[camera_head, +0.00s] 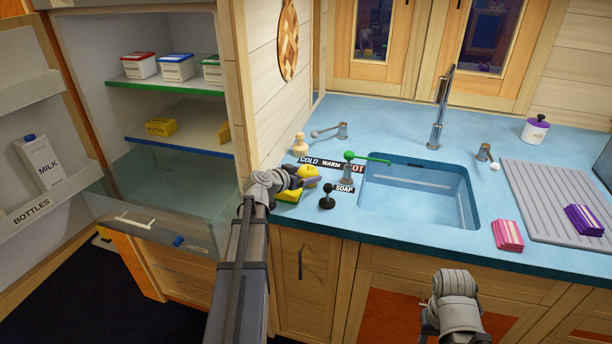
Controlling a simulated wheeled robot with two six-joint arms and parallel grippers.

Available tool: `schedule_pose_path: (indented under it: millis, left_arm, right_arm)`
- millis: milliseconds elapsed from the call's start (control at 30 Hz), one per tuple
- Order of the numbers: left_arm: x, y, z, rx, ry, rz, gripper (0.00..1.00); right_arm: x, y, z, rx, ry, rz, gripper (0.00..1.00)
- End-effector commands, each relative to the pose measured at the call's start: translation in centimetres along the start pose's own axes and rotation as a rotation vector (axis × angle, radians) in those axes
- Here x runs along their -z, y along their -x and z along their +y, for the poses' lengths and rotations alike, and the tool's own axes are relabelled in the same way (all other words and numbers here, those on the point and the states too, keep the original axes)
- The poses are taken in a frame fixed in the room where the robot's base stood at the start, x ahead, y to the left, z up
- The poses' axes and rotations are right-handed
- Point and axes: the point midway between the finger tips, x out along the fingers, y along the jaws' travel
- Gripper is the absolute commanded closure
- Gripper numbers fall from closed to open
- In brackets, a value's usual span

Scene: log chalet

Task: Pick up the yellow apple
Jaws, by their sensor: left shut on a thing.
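The yellow apple (308,173) is at the left end of the blue counter, left of the sink. My left gripper (297,180) reaches in from the left and is shut on the apple, partly covering it. A yellow and green sponge (291,203) lies just below the apple in the picture. I cannot tell whether the apple still touches the counter. My right arm (455,300) shows at the bottom, in front of the cabinets; its fingers are not clear.
A black knob-topped pump (327,195), a green-handled tap (367,158) and a cream bottle (300,144) stand close to the apple. The sink (420,190) lies to the right. An open fridge (170,150) with a glass drawer (150,215) stands left.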

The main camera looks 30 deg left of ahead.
Motion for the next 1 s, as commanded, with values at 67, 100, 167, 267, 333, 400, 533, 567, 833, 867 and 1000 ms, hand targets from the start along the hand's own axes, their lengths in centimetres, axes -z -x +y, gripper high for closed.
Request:
schedule_pose_path:
  millis: [67, 100, 167, 267, 333, 400, 533, 567, 833, 867, 1000]
  left_arm:
    - [0.5, 0.2, 0.0, 0.000, 0.000, 0.001, 0.79]
    - [0.8, 0.3, 0.0, 0.000, 0.001, 0.001, 0.79]
    - [1.3, 0.5, 0.0, 0.000, 0.001, 0.001, 0.79]
    - [2.4, 1.0, 0.0, 0.000, 0.001, 0.001, 0.79]
    - [3.3, 1.4, 0.0, 0.000, 0.001, 0.001, 0.79]
    - [4.3, 1.8, 0.0, 0.000, 0.001, 0.001, 0.79]
    - [6.3, 2.6, 0.0, 0.000, 0.001, 0.001, 0.79]
    - [6.8, 2.8, 0.0, 0.000, 0.001, 0.001, 0.79]
    - [9.2, 3.8, 0.0, 0.000, 0.001, 0.001, 0.79]
    - [9.2, 3.8, 0.0, 0.000, 0.001, 0.001, 0.79]
    - [9.2, 3.8, 0.0, 0.000, 0.001, 0.001, 0.79]
  right_arm:
    - [0.0, 0.6, 0.1, 0.000, 0.000, 0.000, 0.50]
    - [-0.1, 0.8, 0.1, 0.000, 0.000, 0.000, 0.50]
    - [-0.1, 1.4, 0.1, 0.000, 0.000, 0.000, 0.50]
    - [-0.1, 2.6, 0.2, 0.000, 0.000, 0.000, 0.50]
    - [-0.2, 3.5, 0.3, 0.000, 0.000, 0.000, 0.50]
    - [-0.3, 4.6, 0.4, 0.000, 0.000, 0.000, 0.50]
    - [-0.4, 6.8, 0.7, 0.000, 0.000, 0.000, 0.50]
    - [-0.4, 7.2, 0.7, 0.000, 0.000, 0.000, 0.50]
    - [-0.6, 9.9, 0.9, 0.000, 0.000, 0.000, 0.50]
    - [-0.6, 9.9, 0.9, 0.000, 0.000, 0.000, 0.50]
    - [-0.6, 9.8, 0.9, 0.000, 0.000, 0.000, 0.50]
